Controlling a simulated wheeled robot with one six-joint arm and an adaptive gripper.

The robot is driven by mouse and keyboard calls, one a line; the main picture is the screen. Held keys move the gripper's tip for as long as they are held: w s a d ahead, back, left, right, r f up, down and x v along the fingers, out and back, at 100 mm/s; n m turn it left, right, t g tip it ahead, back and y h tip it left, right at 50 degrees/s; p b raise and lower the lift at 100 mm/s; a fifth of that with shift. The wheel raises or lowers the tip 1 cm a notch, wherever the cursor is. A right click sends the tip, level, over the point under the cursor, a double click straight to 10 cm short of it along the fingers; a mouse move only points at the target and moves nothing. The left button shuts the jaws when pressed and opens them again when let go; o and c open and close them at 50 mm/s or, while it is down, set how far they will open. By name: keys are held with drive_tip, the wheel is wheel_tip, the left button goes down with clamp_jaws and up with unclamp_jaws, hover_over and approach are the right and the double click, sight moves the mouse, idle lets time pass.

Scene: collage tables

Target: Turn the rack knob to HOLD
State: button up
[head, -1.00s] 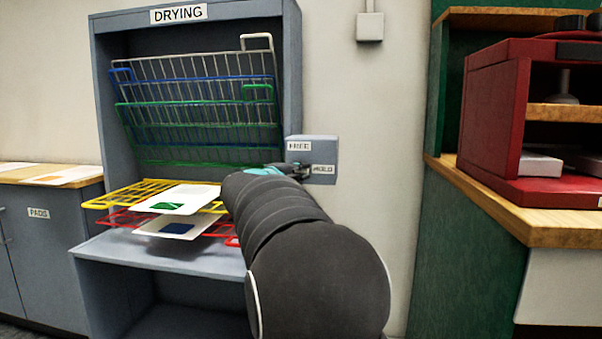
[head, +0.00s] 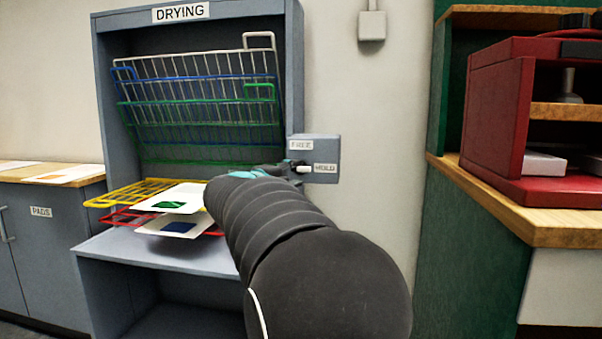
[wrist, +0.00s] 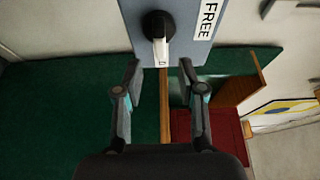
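The rack knob (wrist: 155,25) is a black round hub with a white lever, on a grey box (head: 328,147) beside the drying rack. In the head view its white lever (head: 303,169) lies level and points right at the HOLD label (head: 325,169). The FREE label (head: 301,145) sits above it. My gripper (wrist: 160,67) is open and empty, with its fingers apart on either side of the lever's line, short of the knob. In the head view my arm hides most of the gripper. The HOLD label cannot be made out in the wrist view.
The drying rack cabinet (head: 296,60) has white, blue and green racks tilted up. Yellow (head: 130,193) and red (head: 120,217) racks lie lower, with sheets on them. A red press (head: 497,120) stands on a wooden counter (head: 480,195) at right.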

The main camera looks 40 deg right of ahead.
drive_tip(key=v, duration=0.7)
drive_tip(key=shift+a, duration=0.2)
